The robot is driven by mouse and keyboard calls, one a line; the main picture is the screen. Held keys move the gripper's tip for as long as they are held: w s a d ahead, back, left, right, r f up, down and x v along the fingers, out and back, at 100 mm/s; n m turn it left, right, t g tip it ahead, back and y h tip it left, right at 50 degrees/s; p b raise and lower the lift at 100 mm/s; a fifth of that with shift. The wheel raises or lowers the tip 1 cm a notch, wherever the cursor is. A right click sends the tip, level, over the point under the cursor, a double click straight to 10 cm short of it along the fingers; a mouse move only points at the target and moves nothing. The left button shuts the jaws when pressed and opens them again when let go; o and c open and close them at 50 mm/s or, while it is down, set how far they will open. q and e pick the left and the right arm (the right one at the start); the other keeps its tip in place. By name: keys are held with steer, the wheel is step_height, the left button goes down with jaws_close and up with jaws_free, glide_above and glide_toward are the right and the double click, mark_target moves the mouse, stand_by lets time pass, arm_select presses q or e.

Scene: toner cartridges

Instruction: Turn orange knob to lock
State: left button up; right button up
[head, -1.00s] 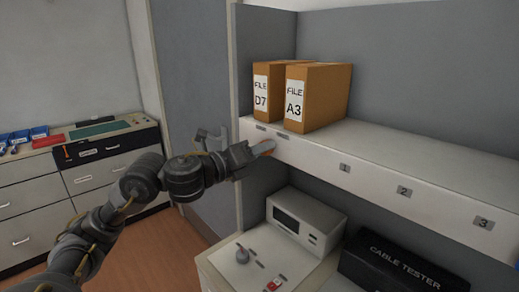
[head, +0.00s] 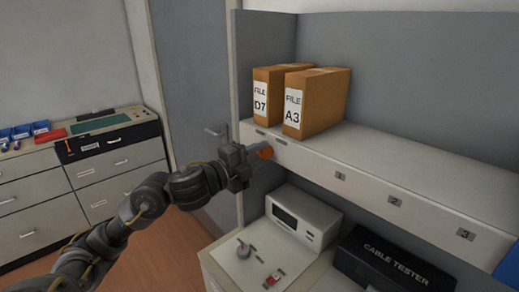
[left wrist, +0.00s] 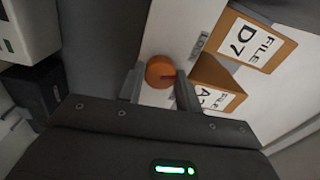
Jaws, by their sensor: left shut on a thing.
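The orange knob (head: 265,153) sits on the front face of the white shelf, near its left end. In the left wrist view the orange knob (left wrist: 160,70) is round with a dark red mark on its right side. My left gripper (head: 254,155) is at the knob. In the left wrist view the two fingers of my left gripper (left wrist: 158,88) lie on either side of the knob, shut on it. A label plate beside the knob (left wrist: 200,45) is partly readable. My right gripper is not in view.
Two orange file boxes, D7 (head: 262,105) and A3 (head: 318,105), stand on the white shelf (head: 400,165) above the knob. Below are a white device (head: 303,218) and a black cable tester case (head: 390,262). Drawers (head: 115,170) stand at left.

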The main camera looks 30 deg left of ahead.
arm_select(q)
steer(key=shift+n+p, duration=1.45)
steer(key=shift+n, duration=0.75)
steer(key=o, duration=1)
steer(key=shift+a, duration=0.1)
steer(key=v, duration=0.1)
steer(key=b+v, duration=0.1)
steer(key=v, duration=0.2)
steer(key=shift+s+f+b, duration=0.3)
steer(key=p, duration=0.6)
glide_toward(262, 156)
steer(key=shift+s+a+r, duration=0.15)
steer(key=shift+s+a, duration=0.05)
steer(key=shift+s, duration=0.3)
steer(key=shift+s+a+r, duration=0.1)
steer(key=shift+s+a, duration=0.05)
steer(key=shift+s, duration=0.35)
